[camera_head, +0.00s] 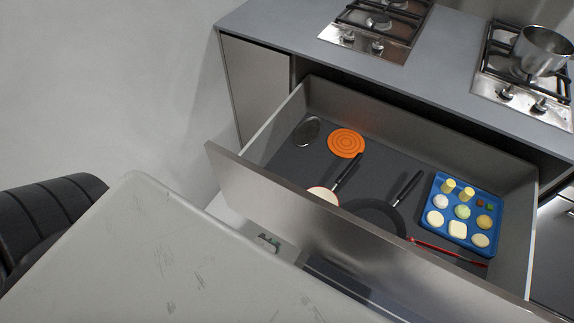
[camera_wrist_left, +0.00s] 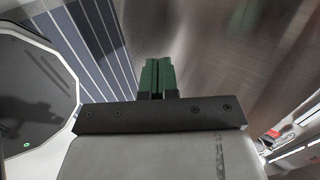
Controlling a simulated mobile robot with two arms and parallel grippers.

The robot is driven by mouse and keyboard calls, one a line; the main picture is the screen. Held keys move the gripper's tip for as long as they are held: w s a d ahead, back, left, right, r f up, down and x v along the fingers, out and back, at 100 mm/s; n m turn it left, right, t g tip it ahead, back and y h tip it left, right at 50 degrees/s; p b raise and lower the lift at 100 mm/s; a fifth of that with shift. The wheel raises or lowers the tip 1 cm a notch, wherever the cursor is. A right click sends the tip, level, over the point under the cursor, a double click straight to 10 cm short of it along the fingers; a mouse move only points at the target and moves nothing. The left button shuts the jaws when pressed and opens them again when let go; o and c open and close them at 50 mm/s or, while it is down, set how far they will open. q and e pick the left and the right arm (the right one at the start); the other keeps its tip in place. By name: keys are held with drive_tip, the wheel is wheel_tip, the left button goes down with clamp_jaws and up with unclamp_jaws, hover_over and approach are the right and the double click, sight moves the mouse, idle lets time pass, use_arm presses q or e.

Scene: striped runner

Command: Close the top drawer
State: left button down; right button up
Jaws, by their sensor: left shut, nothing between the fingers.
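The top drawer is pulled far out from under the grey counter. Its metallic front (camera_head: 345,228) runs diagonally across the head view, and the interior is in full sight. In the left wrist view a blurred brushed panel (camera_wrist_left: 225,45), which looks like the drawer front, fills the upper right. My left gripper (camera_wrist_left: 157,78) has its green fingers together and empty, pointing toward that panel. I cannot tell whether they touch it. In the head view a small green and dark piece (camera_head: 268,241) below the drawer front may be this gripper. My right gripper is out of view.
The drawer holds an orange trivet (camera_head: 346,142), pans (camera_head: 376,216) and a blue tray (camera_head: 437,198) of small items. A striped runner (camera_wrist_left: 88,45) lies on the floor. A pot (camera_head: 543,50) stands on a hob.

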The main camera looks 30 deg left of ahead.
sight(292, 223)
use_arm(q)
drive_tip(key=w+f, duration=0.1)
drive_tip(key=w, duration=0.1)
drive_tip(key=w+f, duration=0.1)
drive_tip(key=w, duration=0.1)
drive_tip(key=w+f, duration=0.1)
drive_tip(key=w, duration=0.1)
drive_tip(key=shift+w+f, duration=0.2)
drive_tip(key=shift+w, duration=0.65)
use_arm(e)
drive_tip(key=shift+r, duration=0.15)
